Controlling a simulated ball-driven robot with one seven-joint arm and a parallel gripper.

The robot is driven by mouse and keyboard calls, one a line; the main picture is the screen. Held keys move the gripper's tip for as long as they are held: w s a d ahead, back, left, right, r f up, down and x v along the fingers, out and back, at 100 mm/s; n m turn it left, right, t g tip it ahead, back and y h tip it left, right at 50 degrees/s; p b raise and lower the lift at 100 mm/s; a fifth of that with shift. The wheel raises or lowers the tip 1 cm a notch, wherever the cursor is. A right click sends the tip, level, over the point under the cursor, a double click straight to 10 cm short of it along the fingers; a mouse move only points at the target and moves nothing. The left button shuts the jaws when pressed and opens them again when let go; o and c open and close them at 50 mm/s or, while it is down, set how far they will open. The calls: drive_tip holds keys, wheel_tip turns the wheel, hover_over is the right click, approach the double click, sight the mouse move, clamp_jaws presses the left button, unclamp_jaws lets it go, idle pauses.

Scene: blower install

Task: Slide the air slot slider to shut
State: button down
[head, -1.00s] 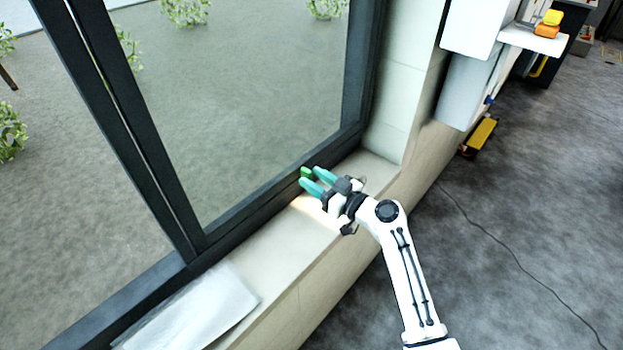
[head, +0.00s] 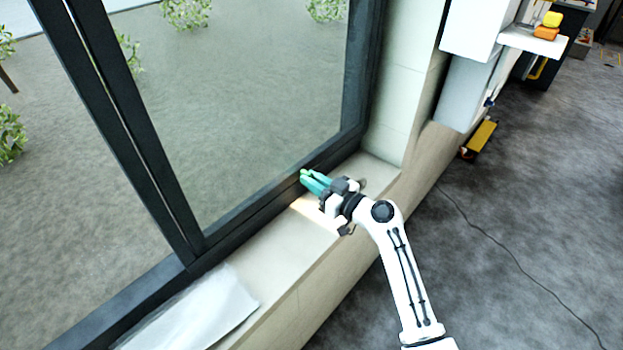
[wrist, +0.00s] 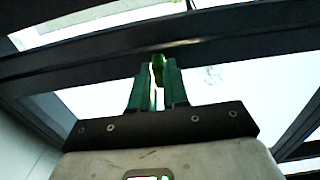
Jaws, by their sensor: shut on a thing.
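The air slot slider is a small green tab (head: 304,173) on the lower dark rail of the window frame, near its right end. It also shows in the wrist view (wrist: 158,66), between the fingertips. My gripper (head: 308,178), with teal fingers, reaches over the sill to the rail and is shut on the slider. In the wrist view my two fingers (wrist: 158,72) press in on the green tab from both sides. Most of the tab is hidden by the fingers in the head view. The slot itself cannot be made out.
The dark window frame (head: 150,150) rises at the left. A pale sill (head: 275,250) runs below it, with a white sheet-like thing (head: 200,310) at its near end. A white wall (head: 398,85) closes off the sill's far end. A cable (head: 510,255) lies on the grey floor.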

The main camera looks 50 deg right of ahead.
drive_tip(key=shift+d+b, duration=0.25)
drive_tip(key=shift+b, duration=0.05)
drive_tip(key=shift+d+b, duration=1.35)
drive_tip(key=shift+d, duration=0.7)
drive_tip(key=shift+d+b, duration=1.2)
drive_tip(key=shift+b, duration=0.1)
drive_tip(key=c, duration=1.6)
unclamp_jaws()
drive_tip(key=shift+d, duration=0.1)
drive_tip(key=o, duration=0.7)
drive_tip(key=shift+w, duration=0.1)
drive_tip(key=s+b, duration=0.1)
drive_tip(key=s, duration=0.5)
drive_tip(key=shift+b, duration=0.3)
